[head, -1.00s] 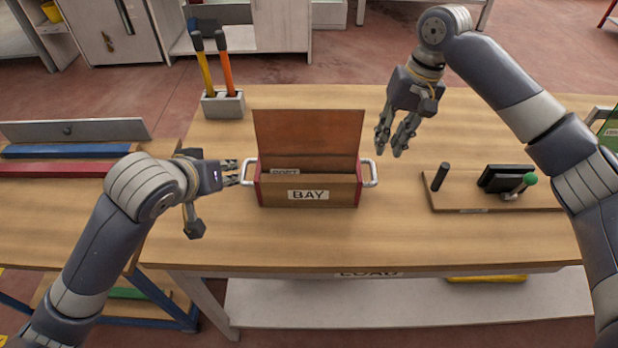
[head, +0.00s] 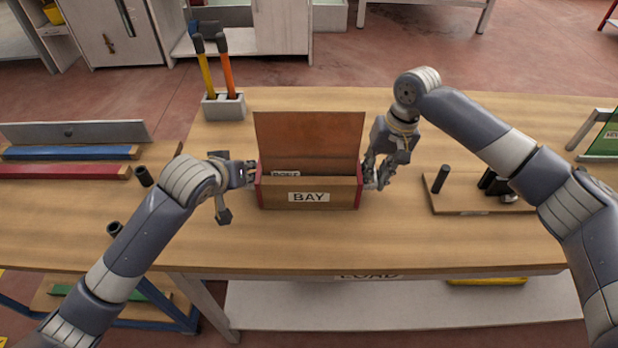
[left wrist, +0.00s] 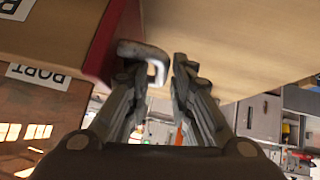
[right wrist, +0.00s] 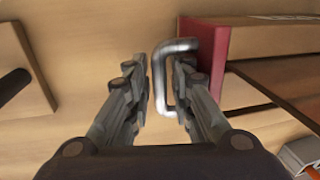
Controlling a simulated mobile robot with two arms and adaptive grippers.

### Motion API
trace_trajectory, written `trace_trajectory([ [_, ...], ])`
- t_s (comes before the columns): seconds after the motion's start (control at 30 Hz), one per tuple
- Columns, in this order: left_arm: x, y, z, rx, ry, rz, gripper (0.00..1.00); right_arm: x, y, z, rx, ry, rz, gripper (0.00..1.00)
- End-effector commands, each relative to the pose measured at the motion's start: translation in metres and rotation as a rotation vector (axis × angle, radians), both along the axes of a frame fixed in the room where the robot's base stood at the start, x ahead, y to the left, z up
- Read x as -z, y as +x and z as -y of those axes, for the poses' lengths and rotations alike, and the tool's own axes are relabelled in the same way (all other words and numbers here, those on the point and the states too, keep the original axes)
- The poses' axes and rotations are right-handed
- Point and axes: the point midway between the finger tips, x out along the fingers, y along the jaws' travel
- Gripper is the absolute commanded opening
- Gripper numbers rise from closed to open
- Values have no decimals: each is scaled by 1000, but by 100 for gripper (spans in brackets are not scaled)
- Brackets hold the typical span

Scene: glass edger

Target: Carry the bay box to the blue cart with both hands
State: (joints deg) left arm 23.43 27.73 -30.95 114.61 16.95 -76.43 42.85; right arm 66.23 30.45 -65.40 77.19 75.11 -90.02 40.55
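The bay box (head: 340,194) is an open wooden box with red ends, a raised brown back panel and a BAY label, on the wooden table. My left gripper (head: 246,174) is at its left end. In the left wrist view the metal handle (left wrist: 150,52) lies between the open fingers (left wrist: 160,75). My right gripper (head: 374,178) is at its right end. In the right wrist view the other handle (right wrist: 163,75) lies between the open fingers (right wrist: 157,75), nearer the box-side finger. I cannot make out a blue cart for certain.
A block with two handled tools (head: 226,106) stands behind the box to the left. A wooden board (head: 455,206) with a black peg lies to the right. A side bench (head: 60,220) with blue legs holds coloured bars. The table front (head: 330,240) is clear.

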Motion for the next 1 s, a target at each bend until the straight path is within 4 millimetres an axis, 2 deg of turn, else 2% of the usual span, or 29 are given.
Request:
trace_trajectory([
  [0.33,2,2,0,-1,1,0,21,3,0,-1,0,0,0,21],
  [0.43,2,2,0,-1,1,0,0,3,0,-1,0,0,0,0],
  [1.0,-5,3,0,0,1,4,0,-4,1,0,0,0,3,0],
])
